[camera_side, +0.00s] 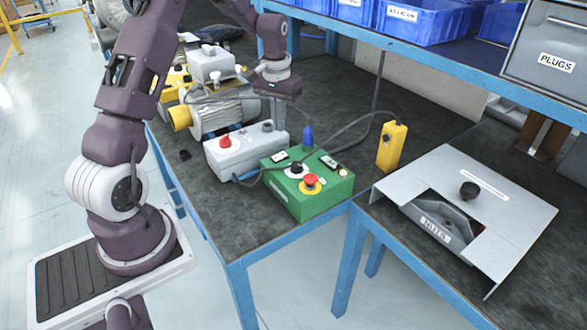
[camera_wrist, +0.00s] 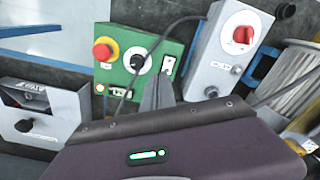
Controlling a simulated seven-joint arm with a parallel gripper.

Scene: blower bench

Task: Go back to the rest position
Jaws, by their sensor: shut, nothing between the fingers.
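My gripper (camera_side: 279,122) hangs pointing down over the bench, close to the grey box and the green control box in the side view. Its fingers (camera_wrist: 158,90) are together and empty in the wrist view, in front of the green box's edge. The green control box (camera_side: 310,205) carries a red button on a yellow ring, a black knob and small labelled switches; it also shows in the wrist view (camera_wrist: 120,45). The grey box (camera_side: 244,155) with a red knob stands beside it, also in the wrist view (camera_wrist: 222,70). I cannot tell whether the fingers touch anything.
A yellow pendant (camera_side: 391,147) stands at the bench's right with a dark cable. A silver cylindrical machine (camera_side: 225,112) lies behind the grey box. A metal cover panel (camera_side: 505,195) is on the right table. A blue shelf (camera_side: 440,62) with bins overhangs the back.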

